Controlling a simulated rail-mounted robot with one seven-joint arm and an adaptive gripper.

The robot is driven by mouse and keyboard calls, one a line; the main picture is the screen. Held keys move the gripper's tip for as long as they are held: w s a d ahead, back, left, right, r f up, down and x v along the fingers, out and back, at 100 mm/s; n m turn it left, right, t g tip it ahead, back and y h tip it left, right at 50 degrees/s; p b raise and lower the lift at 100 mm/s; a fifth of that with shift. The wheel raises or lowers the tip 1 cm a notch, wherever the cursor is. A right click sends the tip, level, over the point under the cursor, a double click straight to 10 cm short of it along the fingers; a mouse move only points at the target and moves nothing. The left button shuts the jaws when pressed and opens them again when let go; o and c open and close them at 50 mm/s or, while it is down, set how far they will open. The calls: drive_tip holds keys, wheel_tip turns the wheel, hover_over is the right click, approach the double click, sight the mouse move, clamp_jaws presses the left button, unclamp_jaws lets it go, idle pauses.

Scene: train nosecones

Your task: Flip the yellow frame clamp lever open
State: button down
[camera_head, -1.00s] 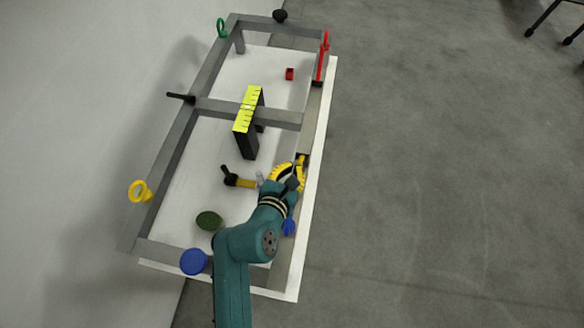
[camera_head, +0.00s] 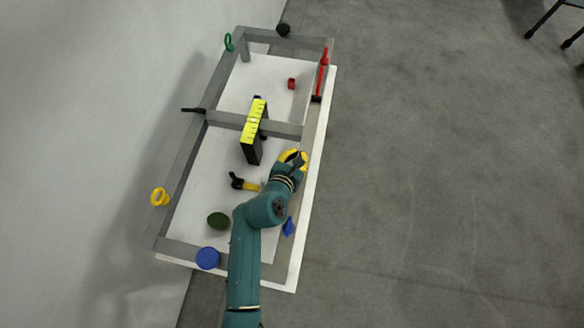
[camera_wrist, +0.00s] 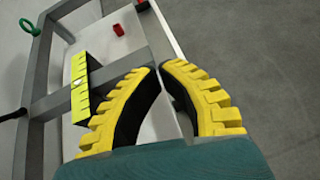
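My gripper (camera_head: 293,153) has yellow toothed fingers and is over the right rail of the grey frame (camera_head: 178,190). The wrist view shows the gripper (camera_wrist: 160,66) with its curved fingertips almost meeting; a gap stays between the fingers lower down, with nothing visible held in it. A yellow ring (camera_head: 160,196) stands on the left rail. A yellow-and-black piece (camera_head: 246,184) lies on the white board, left of the gripper.
A red lever (camera_head: 322,72) stands up on the right rail. A block with a yellow ruled top (camera_head: 254,122) is by the crossbar. A blue disc (camera_head: 207,258), a dark green oval (camera_head: 218,221) and a small red block (camera_head: 292,83) are around. Open floor lies right.

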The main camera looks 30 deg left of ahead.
drive_tip(key=w+a+f, duration=0.1)
drive_tip(key=w+a, duration=0.1)
drive_tip(key=w, duration=0.5)
drive_tip(key=shift+w+a, duration=0.1)
drive_tip(key=shift+w, duration=0.05)
idle(0.6)
drive_tip(key=s+r+p, duration=0.1)
drive_tip(key=r+p, duration=0.2)
drive_tip(key=r, duration=0.3)
drive_tip(key=s+a+r+p, duration=0.1)
drive_tip(key=s+r+p, duration=0.1)
drive_tip(key=r, duration=0.4)
drive_tip(key=shift+a+r+p, duration=0.2)
drive_tip(key=shift+r+p, duration=0.15)
drive_tip(key=shift+p, duration=0.1)
